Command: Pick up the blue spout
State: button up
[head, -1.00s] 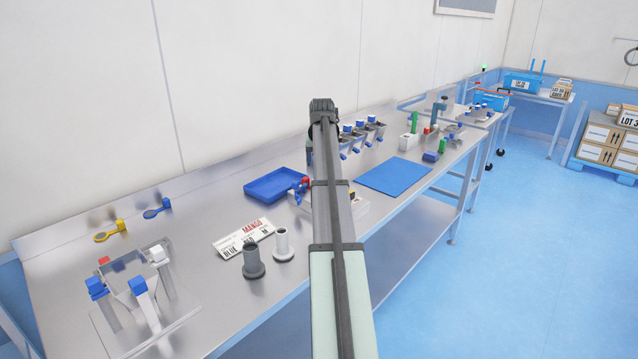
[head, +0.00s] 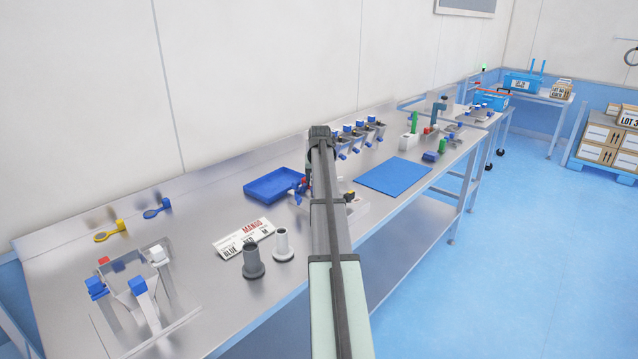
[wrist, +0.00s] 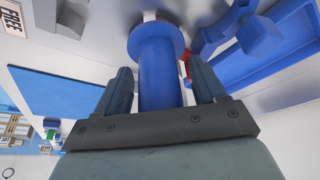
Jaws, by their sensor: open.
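The blue spout (wrist: 160,75), a tube with a round flange, shows in the wrist view between the two fingers of my gripper (wrist: 163,78). The fingers are open, one on each side of the tube, and the flange lies beyond the fingertips. I cannot tell whether either finger touches it. In the head view my arm covers the gripper's fingers, and I cannot make out the spout there.
A grey spout (head: 252,262) and a white spout (head: 283,246) stand near a MANGO/BLUE card (head: 243,238). A blue tray (head: 262,190) lies left of my arm, a blue mat (head: 393,175) to the right. Several small hoppers (head: 358,135) line the back.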

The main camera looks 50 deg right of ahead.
jog(key=shift+f, duration=0.1)
jog(key=shift+c, duration=0.2)
jog(key=c, duration=1.1)
notch_tip(320, 180, up, 10)
jog(key=shift+r, duration=0.1)
